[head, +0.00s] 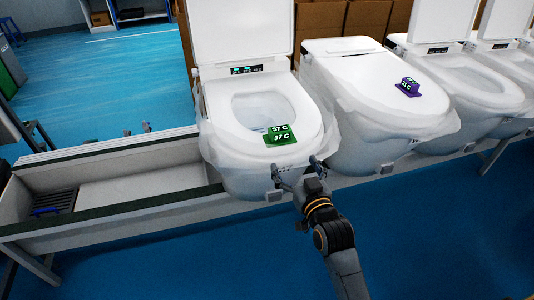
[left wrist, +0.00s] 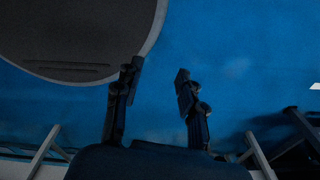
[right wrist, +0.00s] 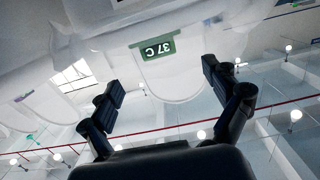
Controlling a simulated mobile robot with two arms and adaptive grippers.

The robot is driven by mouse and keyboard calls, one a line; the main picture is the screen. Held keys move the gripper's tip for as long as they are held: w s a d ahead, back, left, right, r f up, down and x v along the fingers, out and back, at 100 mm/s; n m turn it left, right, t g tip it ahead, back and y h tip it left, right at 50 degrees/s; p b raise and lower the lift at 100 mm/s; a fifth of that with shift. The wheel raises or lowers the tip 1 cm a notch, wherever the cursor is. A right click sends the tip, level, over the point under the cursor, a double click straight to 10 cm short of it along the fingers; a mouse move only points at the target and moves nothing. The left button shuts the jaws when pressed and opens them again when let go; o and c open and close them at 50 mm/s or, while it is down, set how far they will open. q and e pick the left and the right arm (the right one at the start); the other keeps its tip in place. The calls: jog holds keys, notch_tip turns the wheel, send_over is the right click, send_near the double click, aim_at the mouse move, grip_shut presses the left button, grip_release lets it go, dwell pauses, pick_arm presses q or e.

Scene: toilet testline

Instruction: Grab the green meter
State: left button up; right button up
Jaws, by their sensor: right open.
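The green meter (head: 279,135), marked "37 C", sits on the front rim of the open white toilet (head: 228,118) in the head view. It also shows upside down in the right wrist view (right wrist: 153,47), beyond the fingertips. My right gripper (head: 298,168) is open and empty, just in front of the toilet and a little below the meter. Its two spread fingers show in the right wrist view (right wrist: 161,76), not touching the meter. My left gripper (left wrist: 157,72) is open and empty, with blue floor behind its fingers in the left wrist view.
A purple meter (head: 408,87) sits on the closed toilet (head: 345,60) to the right. More toilets stand further right along the line. Cardboard boxes (head: 320,18) stand behind. A conveyor frame (head: 120,215) runs left, with a dark grate and blue handle. Blue floor lies open in front.

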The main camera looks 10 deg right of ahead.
aim_at(282, 135)
jog(key=w, duration=0.2)
jog(key=w+p, duration=0.1)
jog(key=w, duration=0.5)
jog(key=shift+d+r, duration=0.2)
jog(key=shift+r, duration=0.2)
jog(key=shift+w+a, duration=0.1)
jog(key=shift+w, duration=0.15)
jog(key=shift+w+p, duration=0.35)
jog(key=shift+w, duration=0.4)
jog(key=w+p, duration=0.1)
jog(key=w, duration=0.2)
jog(key=shift+w+f, duration=0.25)
jog(key=shift+w, duration=0.3)
pick_arm(q)
jog(key=r, duration=0.1)
jog(key=w+r, duration=0.1)
jog(key=r, duration=0.1)
jog(key=shift+w+d+r, duration=0.15)
jog(key=shift+w+d, duration=0.05)
jog(key=shift+d, duration=0.15)
